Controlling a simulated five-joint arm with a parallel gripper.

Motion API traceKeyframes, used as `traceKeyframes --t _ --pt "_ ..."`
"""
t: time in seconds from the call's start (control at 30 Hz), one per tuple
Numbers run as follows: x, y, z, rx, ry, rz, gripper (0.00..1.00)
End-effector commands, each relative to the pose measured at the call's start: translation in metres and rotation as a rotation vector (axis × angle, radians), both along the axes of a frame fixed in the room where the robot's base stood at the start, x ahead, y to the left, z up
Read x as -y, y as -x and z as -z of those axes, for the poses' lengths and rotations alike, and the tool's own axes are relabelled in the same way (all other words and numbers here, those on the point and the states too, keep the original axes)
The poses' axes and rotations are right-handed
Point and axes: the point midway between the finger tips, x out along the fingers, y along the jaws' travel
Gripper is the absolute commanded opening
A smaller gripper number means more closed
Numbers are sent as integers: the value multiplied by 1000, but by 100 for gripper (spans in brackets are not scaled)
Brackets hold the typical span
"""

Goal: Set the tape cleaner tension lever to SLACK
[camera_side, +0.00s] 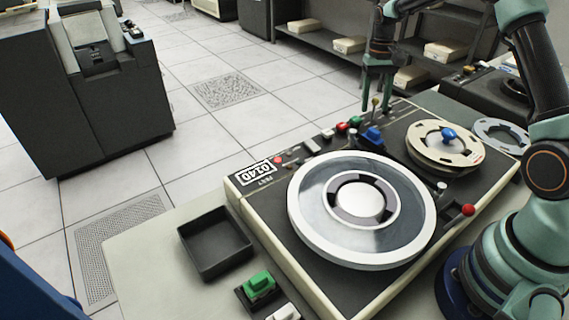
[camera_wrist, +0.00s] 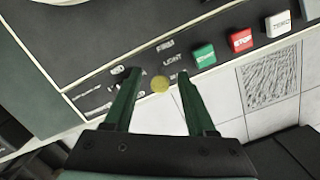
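The tension lever has a small yellow knob (camera_wrist: 160,84) in the wrist view. In the side view the yellow-knobbed lever (camera_side: 374,103) stands at the far edge of the tape cleaner (camera_side: 262,222). My gripper (camera_wrist: 157,72) is open, with one finger on each side of the knob and visible gaps. In the side view my gripper (camera_side: 377,106) points down over the lever. Small labels stand beside the knob; one reads LIGHT (camera_wrist: 172,61). The one above it is blurred. The one below, nearest the knob, is partly hidden and hard to read.
A green button (camera_wrist: 204,55), a red STOP button (camera_wrist: 240,40) and a white button (camera_wrist: 278,23) line the same edge. A blue part (camera_side: 372,138) sits near the lever. A large reel (camera_side: 420,238) covers the machine's front. A black tray (camera_side: 215,243) lies left.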

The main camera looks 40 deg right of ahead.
Motion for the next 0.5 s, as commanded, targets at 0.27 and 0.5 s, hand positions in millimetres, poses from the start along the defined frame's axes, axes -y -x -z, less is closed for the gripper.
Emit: traceKeyframes --t 0.27,0.5 --pt "0 0 -1 0 0 0 56" --pt "2 -4 -31 5 2 0 56"
